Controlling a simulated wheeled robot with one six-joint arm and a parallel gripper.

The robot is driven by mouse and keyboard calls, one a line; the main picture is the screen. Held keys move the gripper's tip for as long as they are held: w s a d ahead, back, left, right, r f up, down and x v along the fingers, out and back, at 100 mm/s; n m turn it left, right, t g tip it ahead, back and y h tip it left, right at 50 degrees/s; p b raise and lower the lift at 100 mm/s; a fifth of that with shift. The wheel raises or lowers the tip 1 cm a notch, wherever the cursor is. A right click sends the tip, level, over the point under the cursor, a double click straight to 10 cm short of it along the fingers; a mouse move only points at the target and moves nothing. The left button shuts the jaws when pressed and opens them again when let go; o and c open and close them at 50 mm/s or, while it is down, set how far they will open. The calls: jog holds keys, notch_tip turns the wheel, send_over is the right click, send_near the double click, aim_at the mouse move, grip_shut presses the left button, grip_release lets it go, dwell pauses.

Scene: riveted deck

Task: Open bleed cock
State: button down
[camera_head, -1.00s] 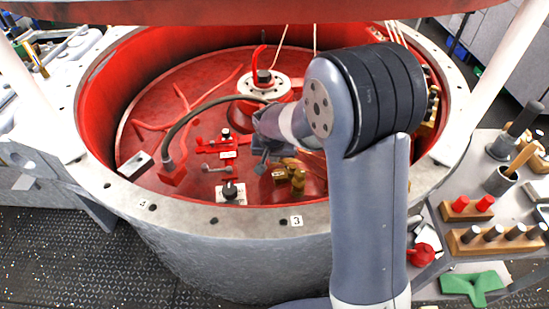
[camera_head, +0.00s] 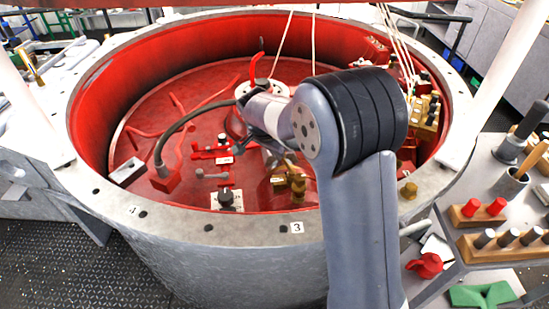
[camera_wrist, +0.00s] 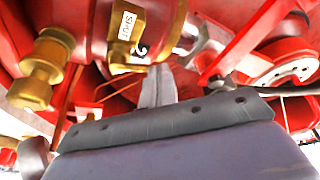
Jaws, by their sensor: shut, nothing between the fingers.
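A brass fitting (camera_head: 297,184), which looks like the bleed cock, stands on the red floor inside the drum. My gripper (camera_head: 284,157) reaches down inside the drum, just above and behind the brass fitting. In the wrist view my gripper (camera_wrist: 156,84) is shut and empty, its tips close below the brass body. I cannot tell whether they touch it. A pale metal stem (camera_wrist: 205,52) lies right of the tips.
The drum's grey rim (camera_head: 190,222) surrounds the sunken red floor. A hose (camera_head: 183,126), a black knob on a white plate (camera_head: 227,198) and red valve parts (camera_head: 208,152) stand left of the brass fitting. A bench (camera_head: 510,215) with tools stands right.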

jog(key=shift+w+d, duration=0.2)
jog(key=shift+w, duration=0.05)
dwell(0.7)
jog(key=shift+s, duration=0.1)
